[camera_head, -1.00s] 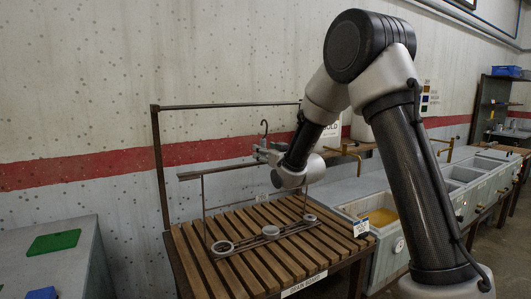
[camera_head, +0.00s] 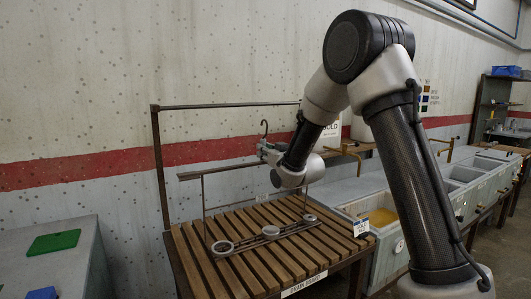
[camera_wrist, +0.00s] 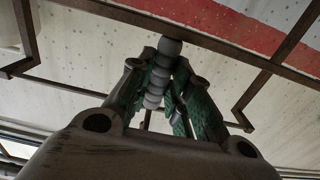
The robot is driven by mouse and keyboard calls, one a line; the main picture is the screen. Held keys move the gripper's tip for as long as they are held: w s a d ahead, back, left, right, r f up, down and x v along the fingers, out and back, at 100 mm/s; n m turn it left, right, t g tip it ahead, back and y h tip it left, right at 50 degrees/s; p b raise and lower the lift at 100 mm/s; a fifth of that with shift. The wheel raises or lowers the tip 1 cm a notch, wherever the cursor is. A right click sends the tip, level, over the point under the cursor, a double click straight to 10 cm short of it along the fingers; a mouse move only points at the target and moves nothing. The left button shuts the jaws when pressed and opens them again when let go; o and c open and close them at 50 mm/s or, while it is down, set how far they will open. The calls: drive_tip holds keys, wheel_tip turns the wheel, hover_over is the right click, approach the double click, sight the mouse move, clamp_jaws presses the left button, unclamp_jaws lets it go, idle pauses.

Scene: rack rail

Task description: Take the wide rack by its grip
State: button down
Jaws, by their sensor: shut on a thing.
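The wide rack (camera_head: 203,208) is a thin metal frame with a long top bar, uprights and a lower bar carrying rings (camera_head: 222,247). It stands upright over the slatted drain board (camera_head: 262,272). A small hook (camera_head: 265,127) rises above its top bar. My gripper (camera_head: 264,151) is at the top bar, near the hook, and its far side is hidden. In the wrist view, the green-padded fingers of my gripper (camera_wrist: 165,84) are shut on the grey ribbed grip (camera_wrist: 170,46), which lies between them.
A brown rail frame (camera_head: 158,165) stands behind the board against the wall. A counter with a green mat (camera_head: 54,242) is at the left. Several sink basins, one with yellow liquid (camera_head: 380,217), run to the right. Brass taps (camera_head: 344,152) stand above them.

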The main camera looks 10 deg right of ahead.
sight(265, 141)
drive_tip(key=shift+r, duration=0.15)
drive_tip(key=shift+r, duration=1.55)
drive_tip(key=v, duration=0.9)
